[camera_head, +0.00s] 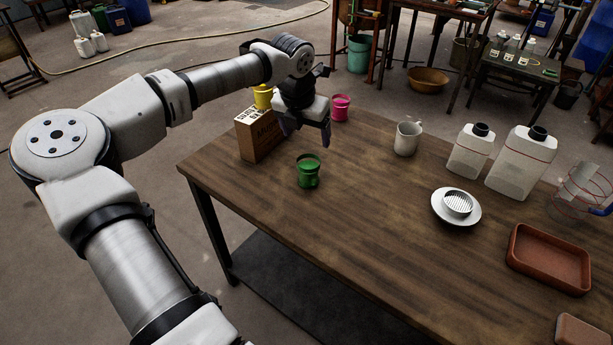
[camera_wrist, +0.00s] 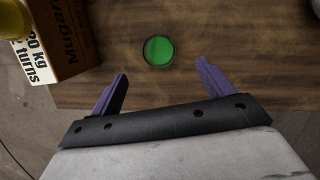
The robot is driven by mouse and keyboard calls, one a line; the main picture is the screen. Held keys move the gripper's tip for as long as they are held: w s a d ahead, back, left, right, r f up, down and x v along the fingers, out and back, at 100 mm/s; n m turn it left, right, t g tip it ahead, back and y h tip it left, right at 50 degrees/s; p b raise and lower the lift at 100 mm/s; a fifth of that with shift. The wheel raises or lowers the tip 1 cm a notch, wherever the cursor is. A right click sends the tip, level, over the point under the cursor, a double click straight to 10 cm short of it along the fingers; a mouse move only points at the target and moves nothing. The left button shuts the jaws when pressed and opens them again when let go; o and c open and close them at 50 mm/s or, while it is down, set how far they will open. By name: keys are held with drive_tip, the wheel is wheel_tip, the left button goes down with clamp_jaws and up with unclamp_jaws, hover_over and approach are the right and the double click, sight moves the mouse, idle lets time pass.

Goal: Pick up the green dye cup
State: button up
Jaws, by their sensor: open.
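The green dye cup (camera_head: 308,171) stands upright on the wooden table (camera_head: 390,215), near its front left part. In the wrist view the cup (camera_wrist: 158,51) shows from above with green dye inside, beyond the fingertips and roughly midway between them. My gripper (camera_head: 312,132) is above the table, behind the cup in the head view and apart from it. In the wrist view my gripper (camera_wrist: 162,68) has its two purple fingers spread wide with nothing between them.
A cardboard box (camera_head: 259,137) stands left of the cup, with a yellow cup (camera_head: 263,96) by it. A pink cup (camera_head: 340,107) is behind. A white mug (camera_head: 408,138), white jugs (camera_head: 470,152), a strainer (camera_head: 456,206) and a reddish tray (camera_head: 548,262) stand to the right. The table's front middle is clear.

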sight(308, 161)
drive_tip(key=p+x, duration=0.1)
drive_tip(key=x, duration=0.7)
drive_tip(key=shift+a+f+p, duration=0.15)
drive_tip(key=shift+f+p, duration=0.15)
drive_tip(key=shift+s+a+p+x, duration=0.15)
drive_tip(key=shift+p+x, duration=0.35)
drive_tip(key=shift+x, duration=0.85)
drive_tip(key=shift+s+a+p+x, duration=0.15)
drive_tip(key=shift+p+x, duration=0.35)
drive_tip(key=shift+x, duration=0.8)
drive_tip(key=shift+d+f, duration=0.1)
drive_tip(key=c, duration=1.2)
